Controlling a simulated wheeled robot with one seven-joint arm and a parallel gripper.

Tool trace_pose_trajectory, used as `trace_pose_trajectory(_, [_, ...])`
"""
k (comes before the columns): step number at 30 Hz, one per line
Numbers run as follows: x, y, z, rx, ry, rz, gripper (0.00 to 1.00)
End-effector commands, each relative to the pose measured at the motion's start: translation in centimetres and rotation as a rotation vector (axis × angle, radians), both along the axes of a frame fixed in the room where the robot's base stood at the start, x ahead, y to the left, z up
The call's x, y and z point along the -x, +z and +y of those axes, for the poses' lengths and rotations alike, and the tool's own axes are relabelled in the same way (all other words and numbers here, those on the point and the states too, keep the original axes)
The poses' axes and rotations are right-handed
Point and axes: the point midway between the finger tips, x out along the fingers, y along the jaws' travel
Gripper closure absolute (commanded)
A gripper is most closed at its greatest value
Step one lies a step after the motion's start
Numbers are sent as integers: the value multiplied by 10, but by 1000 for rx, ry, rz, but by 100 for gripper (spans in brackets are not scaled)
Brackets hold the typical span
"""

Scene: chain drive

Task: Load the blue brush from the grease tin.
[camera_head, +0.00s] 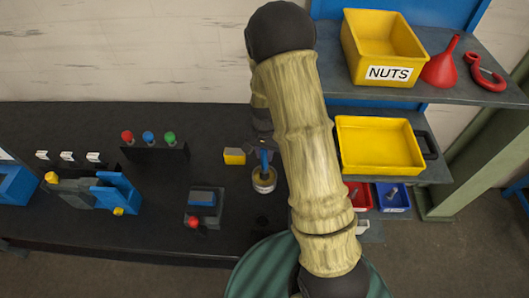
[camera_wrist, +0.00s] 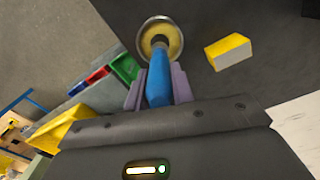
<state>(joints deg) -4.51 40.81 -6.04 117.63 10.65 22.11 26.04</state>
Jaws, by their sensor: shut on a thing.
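The blue brush (camera_wrist: 158,76) is held between the fingers of my gripper (camera_wrist: 156,88) in the wrist view. Its far end is over the round grease tin (camera_wrist: 174,42), which has a pale metal rim and yellowish grease inside. In the head view the blue brush (camera_head: 264,158) stands roughly upright at the grease tin (camera_head: 264,187) on the dark bench. Whether the bristles touch the grease cannot be told. My arm hides most of my gripper in the head view.
A yellow and grey block (camera_head: 234,156) lies just left of the tin. A rack with red, blue and green knobs (camera_head: 149,138) and a blue-topped device (camera_head: 202,200) stand further left. Shelves with a yellow NUTS bin (camera_head: 385,45) and another yellow bin (camera_head: 379,145) rise at the right.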

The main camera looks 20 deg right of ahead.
Motion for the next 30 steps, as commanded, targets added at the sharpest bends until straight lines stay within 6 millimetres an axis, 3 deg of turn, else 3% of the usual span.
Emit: trace_pose_trajectory(30, [0, -6, 0, 0, 0, 0, 99])
